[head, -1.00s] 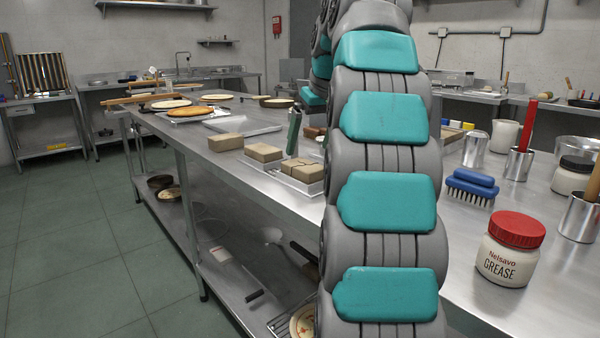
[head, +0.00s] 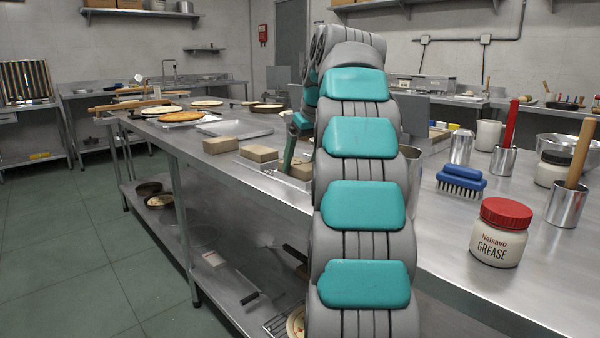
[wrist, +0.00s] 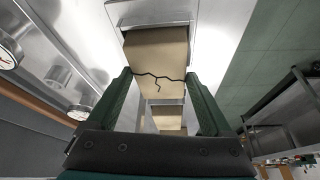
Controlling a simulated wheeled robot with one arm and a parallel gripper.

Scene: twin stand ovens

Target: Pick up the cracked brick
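The cracked brick (wrist: 157,52) is tan, with a dark jagged crack across it, in the wrist view. My gripper (wrist: 157,75) is open, its two green fingers apart with their tips at the left and right sides of this brick. Whether the fingers touch it, I cannot tell. In the head view, a green finger of my gripper (head: 289,152) points down at the tan bricks near the table edge. A brick (head: 301,168) there is partly hidden by the finger and my arm; its crack is not visible in that view.
Two other tan bricks (head: 220,145) (head: 259,153) lie to the left along the steel table. Flatbreads (head: 182,117) and a metal tray (head: 234,128) lie farther back. A grease jar (head: 501,232), a blue brush (head: 461,181) and metal cups stand on the right.

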